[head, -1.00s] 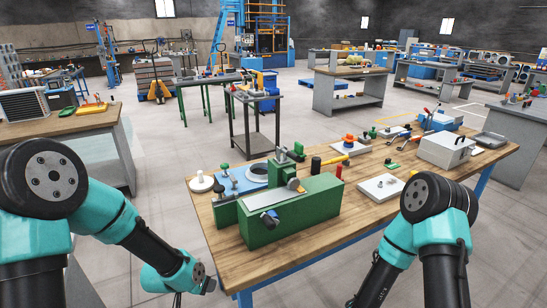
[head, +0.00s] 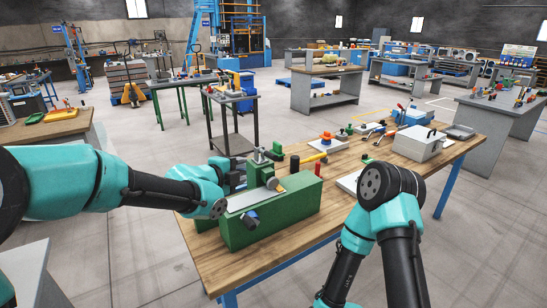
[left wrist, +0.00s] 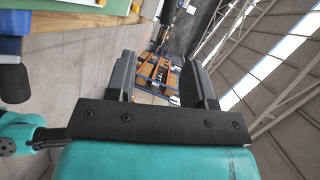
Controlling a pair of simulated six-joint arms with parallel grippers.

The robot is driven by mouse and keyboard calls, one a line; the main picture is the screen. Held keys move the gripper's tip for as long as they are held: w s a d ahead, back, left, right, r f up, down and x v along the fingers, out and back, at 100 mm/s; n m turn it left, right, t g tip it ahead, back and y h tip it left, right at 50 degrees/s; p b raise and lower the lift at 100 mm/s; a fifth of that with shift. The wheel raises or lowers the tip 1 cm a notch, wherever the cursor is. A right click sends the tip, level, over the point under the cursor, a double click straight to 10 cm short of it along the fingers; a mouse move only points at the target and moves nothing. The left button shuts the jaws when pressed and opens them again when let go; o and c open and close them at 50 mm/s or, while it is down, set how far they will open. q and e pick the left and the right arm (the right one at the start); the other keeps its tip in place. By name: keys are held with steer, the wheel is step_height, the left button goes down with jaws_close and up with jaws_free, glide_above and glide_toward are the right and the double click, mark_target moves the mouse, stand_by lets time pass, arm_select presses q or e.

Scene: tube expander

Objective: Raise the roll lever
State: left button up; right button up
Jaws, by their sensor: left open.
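The green tube expander (head: 275,215) stands on the front left of the wooden bench. I cannot tell which of these is the roll lever. My left gripper (head: 236,174) is raised by the left end of the expander, partly hidden by my wrist. In the left wrist view its two fingers (left wrist: 160,80) are apart with nothing between them. That view shows a black knob (left wrist: 12,82) at the left edge. My right gripper is out of view.
A dark cart (head: 232,142) stands behind the bench. My right arm is in front of the bench's right part.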

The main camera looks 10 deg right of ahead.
mark_target(271, 158)
arm_select(q)
steer(key=shift+d+r+m, duration=0.4)
steer(key=shift+d+r, duration=0.05)
steer(key=shift+r, duration=0.15)
steer(key=x, duration=1.7)
steer(key=shift+d, duration=0.2)
steer(key=shift+w+r, duration=0.1)
steer(key=shift+r, duration=0.05)
steer(key=shift+c, duration=0.2)
jaws_close()
